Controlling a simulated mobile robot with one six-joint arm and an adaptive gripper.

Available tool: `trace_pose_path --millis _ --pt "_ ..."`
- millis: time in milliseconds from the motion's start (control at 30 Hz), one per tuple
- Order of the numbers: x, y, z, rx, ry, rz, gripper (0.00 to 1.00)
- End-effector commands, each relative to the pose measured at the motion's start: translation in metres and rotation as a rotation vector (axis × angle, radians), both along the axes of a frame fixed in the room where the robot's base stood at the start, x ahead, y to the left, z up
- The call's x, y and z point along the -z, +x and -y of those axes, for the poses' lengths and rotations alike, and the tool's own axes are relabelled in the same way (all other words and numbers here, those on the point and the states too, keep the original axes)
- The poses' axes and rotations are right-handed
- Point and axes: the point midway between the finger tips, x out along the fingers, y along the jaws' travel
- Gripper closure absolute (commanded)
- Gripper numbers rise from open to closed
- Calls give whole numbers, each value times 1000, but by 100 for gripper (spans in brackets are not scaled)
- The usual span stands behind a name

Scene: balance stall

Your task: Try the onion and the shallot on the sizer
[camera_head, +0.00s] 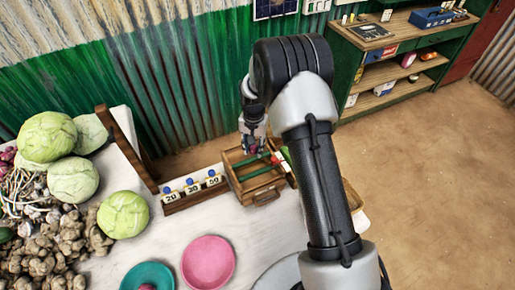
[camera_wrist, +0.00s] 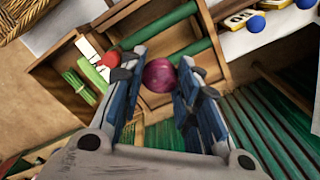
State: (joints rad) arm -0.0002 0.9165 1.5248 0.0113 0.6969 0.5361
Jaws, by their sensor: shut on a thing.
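My gripper (camera_head: 257,150) is over the sizer (camera_head: 262,197), a wooden box with green rollers, at the middle of the head view. In the wrist view, my gripper's fingers (camera_wrist: 157,84) are shut on a round purple bulb, which looks like the onion (camera_wrist: 158,74). It is close to the sizer's green rollers (camera_wrist: 160,23); I cannot tell whether it touches them. A reddish bulb (camera_head: 147,287), possibly the shallot, shows partly in the teal bowl (camera_head: 133,274) at the bottom edge of the head view.
A pink bowl (camera_head: 208,263) stands empty on the white table. Numbered blocks with blue balls (camera_head: 192,188) stand left of the sizer. Cabbages (camera_head: 73,180) and brown roots (camera_head: 45,245) fill the left. A green bundle (camera_wrist: 80,88) lies in a side compartment of the wooden box.

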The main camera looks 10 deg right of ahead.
Motion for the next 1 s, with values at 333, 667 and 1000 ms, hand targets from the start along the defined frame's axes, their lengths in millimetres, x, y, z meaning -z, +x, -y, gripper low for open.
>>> trace_pose_path --millis 333,667,1000 --pt "11 7 0 38 0 0 84" --pt "32 7 0 36 0 0 84" --pt "56 6 0 36 0 0 84"
